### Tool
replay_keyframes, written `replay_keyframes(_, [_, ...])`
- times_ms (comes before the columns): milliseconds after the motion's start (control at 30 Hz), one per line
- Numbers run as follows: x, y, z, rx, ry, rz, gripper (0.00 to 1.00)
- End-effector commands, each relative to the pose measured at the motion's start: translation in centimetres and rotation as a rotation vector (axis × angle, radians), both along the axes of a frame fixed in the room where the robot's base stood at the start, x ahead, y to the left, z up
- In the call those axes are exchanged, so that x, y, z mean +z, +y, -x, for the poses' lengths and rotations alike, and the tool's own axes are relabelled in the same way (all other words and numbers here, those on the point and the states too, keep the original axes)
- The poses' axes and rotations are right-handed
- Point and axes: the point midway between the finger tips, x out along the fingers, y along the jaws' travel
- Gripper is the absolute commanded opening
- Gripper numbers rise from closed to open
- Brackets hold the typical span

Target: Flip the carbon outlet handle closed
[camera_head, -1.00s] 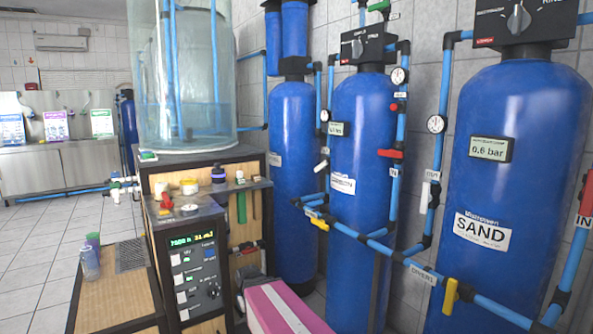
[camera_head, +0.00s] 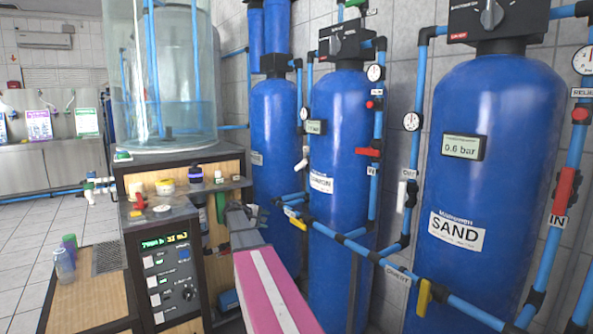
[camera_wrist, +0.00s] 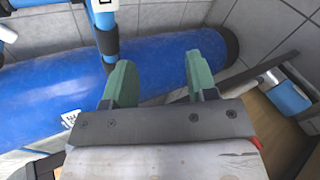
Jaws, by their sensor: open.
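The carbon tank (camera_head: 340,125) is the blue middle tank with a white label. A pipe with a white handle (camera_head: 302,160) runs down its left side, which I take as the carbon outlet. The handle sticks out tilted from the pipe. My gripper (camera_wrist: 160,80) shows two green fingers, apart and with nothing between them, in front of a blue tank (camera_wrist: 50,100) in the wrist view. In the head view my gripper (camera_head: 242,215) is below and left of the handle, apart from it; its fingers are hard to make out. A white part (camera_wrist: 7,32) shows at the wrist view's left edge.
A red handle (camera_head: 368,152) marked IN is on the carbon tank's right pipe. Yellow handles (camera_head: 424,297) sit on the lower blue pipe. The sand tank (camera_head: 480,170) stands at right. The control cabinet (camera_head: 165,265) and clear tank (camera_head: 165,70) stand at left.

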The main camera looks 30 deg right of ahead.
Motion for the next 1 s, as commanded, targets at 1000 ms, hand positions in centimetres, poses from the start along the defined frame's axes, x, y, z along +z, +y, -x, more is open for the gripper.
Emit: replay_keyframes(1000, [18.4, -19.6, -10.0, -0.021, 0.201, 0.522, 0.52])
